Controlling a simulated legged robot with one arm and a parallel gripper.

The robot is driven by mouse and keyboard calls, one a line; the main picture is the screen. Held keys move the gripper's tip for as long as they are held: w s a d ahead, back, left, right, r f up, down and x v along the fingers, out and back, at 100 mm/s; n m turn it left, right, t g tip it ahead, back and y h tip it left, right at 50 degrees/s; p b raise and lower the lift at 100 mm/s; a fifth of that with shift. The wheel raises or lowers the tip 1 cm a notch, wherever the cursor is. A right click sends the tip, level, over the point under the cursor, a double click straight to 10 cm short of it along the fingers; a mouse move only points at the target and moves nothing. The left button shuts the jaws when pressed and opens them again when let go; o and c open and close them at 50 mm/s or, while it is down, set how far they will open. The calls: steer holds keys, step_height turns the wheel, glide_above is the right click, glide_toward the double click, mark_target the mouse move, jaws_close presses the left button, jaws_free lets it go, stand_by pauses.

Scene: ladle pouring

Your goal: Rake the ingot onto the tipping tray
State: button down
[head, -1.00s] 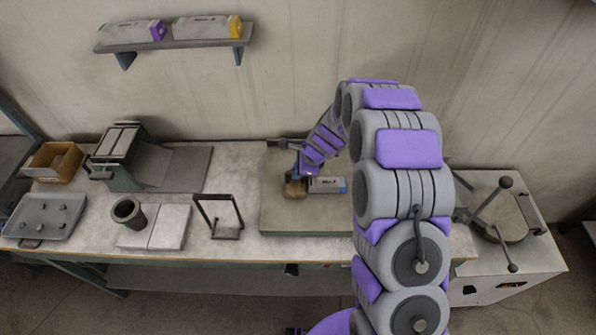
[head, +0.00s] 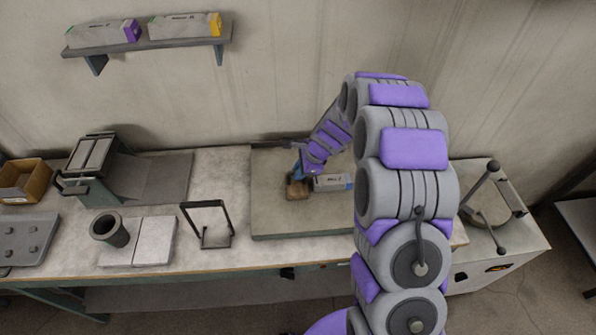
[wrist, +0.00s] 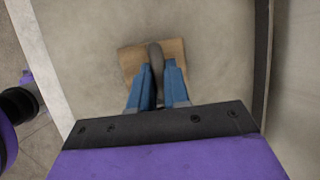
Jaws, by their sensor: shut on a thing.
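My gripper (wrist: 158,85) is shut on the grey handle of a brown block-like tool (wrist: 172,50). In the head view the tool (head: 297,189) stands on a wide grey slab (head: 275,222) on the bench. A grey labelled bar with a blue end, apparently the ingot (head: 331,183), lies on the slab right beside the tool's right side. Whether they touch is unclear. The ingot does not show in the wrist view. I cannot tell which thing is the tipping tray; my arm covers the slab's right part.
A black frame stand (head: 208,225), a dark cup (head: 108,230) on pale plates and a green-framed device (head: 88,163) stand to the left. A studded tray (head: 22,238) is at far left. A cabinet (head: 505,245) with a levered vessel stands right. The slab's front left is clear.

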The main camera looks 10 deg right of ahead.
steer(key=d+b, duration=0.1)
steer(key=d, duration=0.6)
steer(key=shift+d, duration=0.4)
steer(key=shift+a+b, duration=0.5)
steer(key=shift+w+d, duration=0.1)
steer(key=shift+d, duration=0.1)
steer(key=d, duration=0.5)
steer(key=shift+d+r, duration=0.1)
steer(key=shift+d, duration=0.1)
steer(key=shift+d+p, duration=0.2)
steer(key=shift+p, duration=0.15)
steer(key=shift+d+p, duration=0.3)
steer(key=shift+d, duration=0.05)
steer(key=shift+d+p, duration=0.7)
steer(key=shift+d, duration=1.95)
